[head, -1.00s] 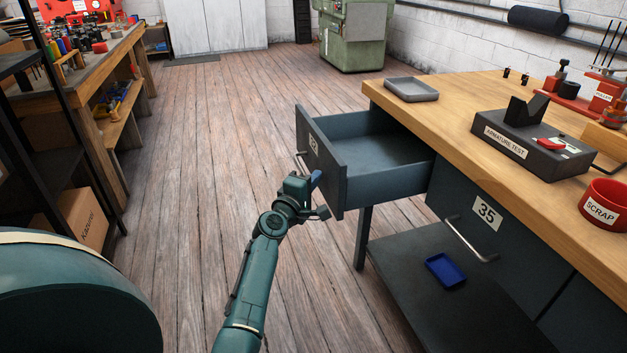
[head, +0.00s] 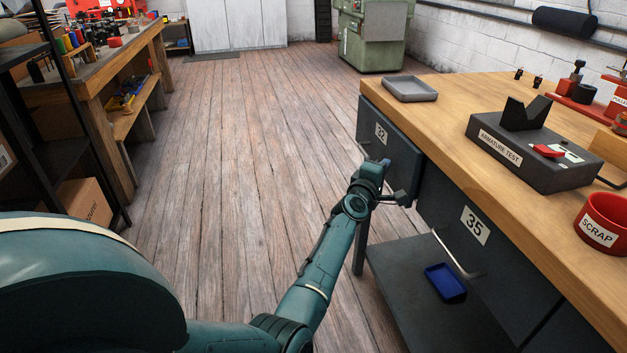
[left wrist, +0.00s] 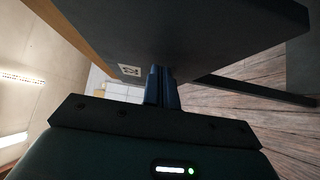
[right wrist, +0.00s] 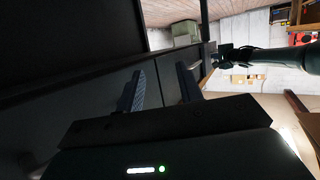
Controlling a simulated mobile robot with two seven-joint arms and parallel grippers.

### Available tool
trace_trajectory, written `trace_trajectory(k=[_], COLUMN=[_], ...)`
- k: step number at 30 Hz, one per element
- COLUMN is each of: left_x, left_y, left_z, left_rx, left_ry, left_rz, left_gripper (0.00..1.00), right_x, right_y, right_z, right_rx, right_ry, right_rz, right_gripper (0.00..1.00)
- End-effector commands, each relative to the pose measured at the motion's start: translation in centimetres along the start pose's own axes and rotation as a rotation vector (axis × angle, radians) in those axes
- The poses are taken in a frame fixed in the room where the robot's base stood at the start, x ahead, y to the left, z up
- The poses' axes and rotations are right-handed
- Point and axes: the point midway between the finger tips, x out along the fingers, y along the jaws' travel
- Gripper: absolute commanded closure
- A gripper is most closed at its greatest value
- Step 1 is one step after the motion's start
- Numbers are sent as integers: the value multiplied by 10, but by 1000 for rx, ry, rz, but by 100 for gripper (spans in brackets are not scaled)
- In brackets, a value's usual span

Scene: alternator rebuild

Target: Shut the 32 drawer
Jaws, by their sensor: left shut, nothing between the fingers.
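The 35 drawer (head: 455,215) is shut, with its handle (head: 455,257) sticking out. A blue tray (head: 445,282) lies on the lower shelf (head: 405,290). On the bench top are a grey tray (head: 410,89), the armature tester (head: 530,160) and a red scrap bin (head: 604,222). The floor to the left is open.

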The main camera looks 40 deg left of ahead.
Motion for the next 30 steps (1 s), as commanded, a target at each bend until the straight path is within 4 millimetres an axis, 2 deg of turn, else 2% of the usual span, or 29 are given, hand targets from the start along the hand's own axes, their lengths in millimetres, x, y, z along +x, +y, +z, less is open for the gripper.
trace_trajectory(k=[9,30], left_x=[18,20], left_y=[0,3], left_z=[18,23], left_rx=[0,-1], left_ry=[1,-9], left_rz=[0,3], left_gripper=[100,100], right_x=[5,5], right_y=[-8,-5], right_z=[9,9], right_rx=[-14,-20], right_ry=[-13,-15], right_rz=[-19,-14], right_gripper=[64,64])
